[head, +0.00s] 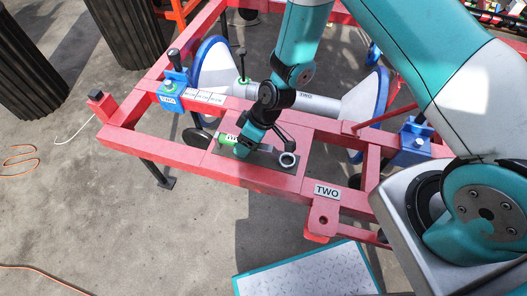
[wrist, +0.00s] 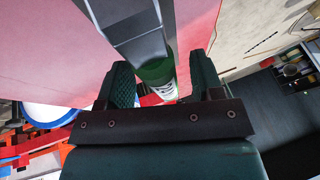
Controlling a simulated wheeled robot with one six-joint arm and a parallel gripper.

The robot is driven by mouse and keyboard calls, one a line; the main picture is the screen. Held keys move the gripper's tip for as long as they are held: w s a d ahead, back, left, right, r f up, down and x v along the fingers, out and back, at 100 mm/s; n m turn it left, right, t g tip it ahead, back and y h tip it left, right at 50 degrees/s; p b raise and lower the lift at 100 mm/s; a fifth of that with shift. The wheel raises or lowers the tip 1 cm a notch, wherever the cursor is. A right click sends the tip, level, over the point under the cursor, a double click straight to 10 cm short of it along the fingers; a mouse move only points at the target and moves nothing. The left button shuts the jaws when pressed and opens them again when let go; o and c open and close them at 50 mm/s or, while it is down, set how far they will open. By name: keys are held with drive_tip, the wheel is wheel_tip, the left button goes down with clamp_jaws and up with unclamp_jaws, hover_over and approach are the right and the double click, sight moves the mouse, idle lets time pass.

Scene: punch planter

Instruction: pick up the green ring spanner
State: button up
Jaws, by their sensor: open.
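The green ring spanner (head: 229,139) lies on a dark plate (head: 228,167) on the red frame. Its green handle, with a white marking, is at the left and its grey ring end at the right. My gripper (head: 243,150) is down over the spanner and hides part of its middle. In the wrist view the green handle (wrist: 158,71) shows between the two dark fingers of my open gripper (wrist: 160,70). I cannot tell whether either finger touches it. A grey angular metal piece meets the handle's upper end in that view.
Behind lies a grey tube (head: 312,105) between blue-rimmed white discs. Blue clamps sit on the frame at left and right. A teal-edged board (head: 305,275) lies in front; floor at left is mostly clear.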

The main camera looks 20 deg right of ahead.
drive_tip(key=shift+a+f, duration=0.1)
drive_tip(key=shift+f, duration=0.1)
drive_tip(key=c, duration=1)
clamp_jaws()
drive_tip(key=shift+r, duration=0.15)
